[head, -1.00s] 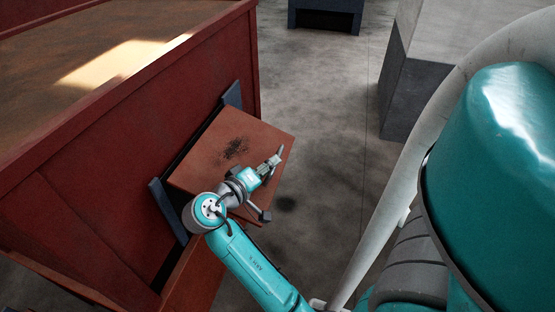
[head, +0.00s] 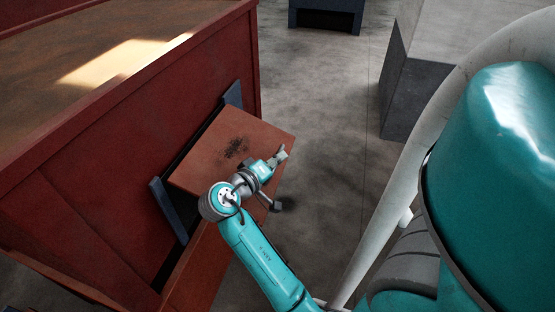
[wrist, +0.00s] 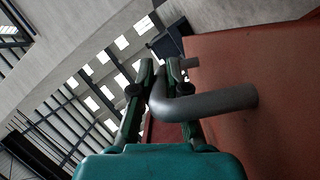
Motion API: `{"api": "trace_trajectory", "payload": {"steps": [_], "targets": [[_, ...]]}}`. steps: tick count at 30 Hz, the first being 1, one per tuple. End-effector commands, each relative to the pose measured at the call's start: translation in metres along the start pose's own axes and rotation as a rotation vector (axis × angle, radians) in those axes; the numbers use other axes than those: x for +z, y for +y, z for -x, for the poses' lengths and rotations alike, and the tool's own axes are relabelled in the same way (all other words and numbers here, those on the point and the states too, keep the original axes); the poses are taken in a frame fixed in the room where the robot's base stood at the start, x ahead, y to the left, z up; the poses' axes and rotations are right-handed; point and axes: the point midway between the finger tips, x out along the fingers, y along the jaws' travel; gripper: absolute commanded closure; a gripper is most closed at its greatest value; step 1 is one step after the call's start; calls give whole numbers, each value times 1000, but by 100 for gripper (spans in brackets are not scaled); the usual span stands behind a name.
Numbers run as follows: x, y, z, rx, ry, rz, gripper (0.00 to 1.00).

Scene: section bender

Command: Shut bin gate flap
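The bin gate flap (head: 215,150) is a rust-red panel with a dark stain. It sticks out from the red bin wall, standing open. In the wrist view its red face (wrist: 265,60) fills the right side. A grey bent bar handle (wrist: 215,103) stands out from that face. My gripper (wrist: 160,66) has its two green fingers close on either side of the handle bar, which fills the gap between them. In the head view my gripper (head: 279,154) is at the flap's right edge; its fingertips are small there.
The red bin (head: 110,130) fills the left, with blue-grey brackets (head: 168,210) beside the flap opening. Grey concrete floor (head: 325,120) is clear to the right of the flap. A grey block (head: 410,95) stands farther right, and a dark unit (head: 325,14) at the back.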

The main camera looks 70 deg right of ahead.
Motion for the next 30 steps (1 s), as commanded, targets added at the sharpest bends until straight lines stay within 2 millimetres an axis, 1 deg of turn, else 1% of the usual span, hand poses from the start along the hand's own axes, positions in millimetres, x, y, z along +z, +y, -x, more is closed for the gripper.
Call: {"api": "trace_trajectory", "payload": {"steps": [8,14,17,21,30], "targets": [[2,-4,-1,-6,0,-13,100],[9,-21,-3,-36,0,-82,100],[13,-36,-5,-62,0,-143,100],[19,-61,-7,-104,-1,-243,100],[21,-112,-8,-189,0,-450,100]]}}
